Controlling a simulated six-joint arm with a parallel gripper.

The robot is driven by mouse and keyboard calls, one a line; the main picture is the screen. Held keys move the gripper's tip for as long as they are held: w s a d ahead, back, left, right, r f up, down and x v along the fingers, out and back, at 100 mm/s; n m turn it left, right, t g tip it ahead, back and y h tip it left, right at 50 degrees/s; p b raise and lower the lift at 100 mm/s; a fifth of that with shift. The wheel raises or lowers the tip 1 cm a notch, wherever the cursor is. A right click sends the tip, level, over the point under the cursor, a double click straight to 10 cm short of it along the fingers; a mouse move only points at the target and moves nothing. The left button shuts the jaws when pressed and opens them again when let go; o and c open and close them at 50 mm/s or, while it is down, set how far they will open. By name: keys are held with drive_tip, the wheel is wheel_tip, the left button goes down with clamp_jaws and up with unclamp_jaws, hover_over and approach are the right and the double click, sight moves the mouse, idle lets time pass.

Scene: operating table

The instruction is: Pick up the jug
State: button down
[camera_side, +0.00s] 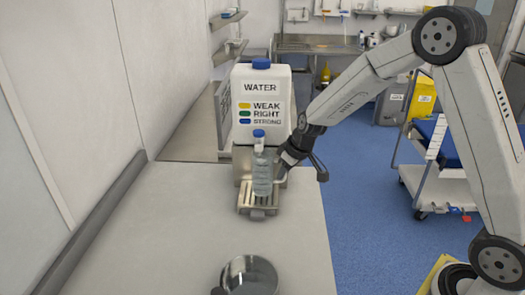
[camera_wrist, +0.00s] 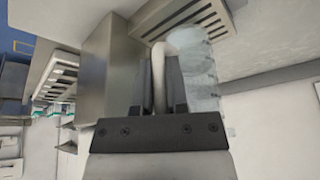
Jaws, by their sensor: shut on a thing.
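The jug (camera_side: 262,178) is a clear, ribbed vessel with a light handle, upright at the drip tray (camera_side: 246,207) in front of the water dispenser. A blue-topped part of the dispenser shows just above it. My gripper (camera_side: 283,168) comes from the right at the jug's handle side. In the wrist view my gripper (camera_wrist: 161,90) has its two dark fingers on either side of the white handle (camera_wrist: 160,70), shut on it. The jug's clear body (camera_wrist: 200,75) shows behind the right finger. I cannot tell whether the jug's base touches the tray.
The white water dispenser (camera_side: 261,85) with coloured labels stands behind the jug on a metal stand. A wall borders the left. A trolley (camera_side: 440,185) stands on the blue floor at right.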

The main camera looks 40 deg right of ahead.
drive_tip(key=s+d, duration=0.3)
drive_tip(key=s, duration=1.3)
drive_tip(key=shift+d, duration=0.4)
drive_tip(key=shift+s, duration=0.2)
drive_tip(key=shift+r, duration=0.15)
idle(0.7)
